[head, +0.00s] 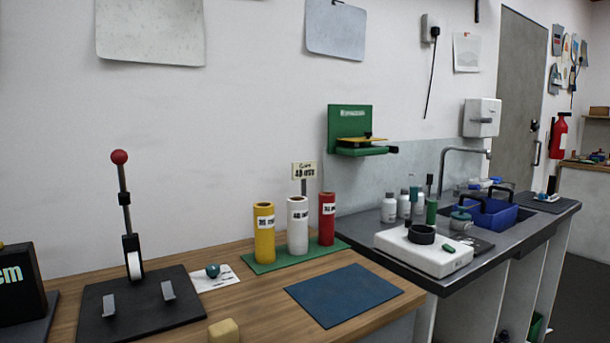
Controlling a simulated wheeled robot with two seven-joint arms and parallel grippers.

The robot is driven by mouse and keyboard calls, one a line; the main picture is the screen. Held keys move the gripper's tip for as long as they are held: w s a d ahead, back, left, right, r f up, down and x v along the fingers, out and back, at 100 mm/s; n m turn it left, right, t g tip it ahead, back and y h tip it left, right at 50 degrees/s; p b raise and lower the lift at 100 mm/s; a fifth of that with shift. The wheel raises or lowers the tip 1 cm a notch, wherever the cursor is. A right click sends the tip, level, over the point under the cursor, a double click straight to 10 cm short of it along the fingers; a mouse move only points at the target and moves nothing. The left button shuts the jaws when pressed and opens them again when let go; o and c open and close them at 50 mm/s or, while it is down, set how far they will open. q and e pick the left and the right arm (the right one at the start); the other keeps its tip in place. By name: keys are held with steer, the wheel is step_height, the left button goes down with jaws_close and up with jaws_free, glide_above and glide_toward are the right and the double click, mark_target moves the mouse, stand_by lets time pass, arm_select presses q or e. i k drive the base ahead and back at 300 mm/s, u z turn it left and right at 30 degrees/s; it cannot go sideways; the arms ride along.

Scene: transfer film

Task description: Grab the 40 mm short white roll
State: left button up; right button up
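A white roll (297,228) stands upright in the middle of a row of three on a green base (258,266). Its label is too small to read surely. A yellow roll (264,240) stands to its left and a red roll (327,222) to its right, each with a white label. A small sign (304,171) stands on a post behind the white roll and seems to read 40. Neither of my grippers shows in the head view.
A blue mat (343,294) lies bare in front of the rolls. A black lever press (137,290) with a red knob stands at left. A yellowish block (223,331) is at the front edge. A grey counter with a white device (424,250) and sink adjoins at right.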

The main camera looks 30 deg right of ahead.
mark_target(297, 206)
steer(key=k, duration=0.5)
steer(key=z, duration=2.3)
steer(key=i, duration=1.75)
steer(key=u, duration=2.3)
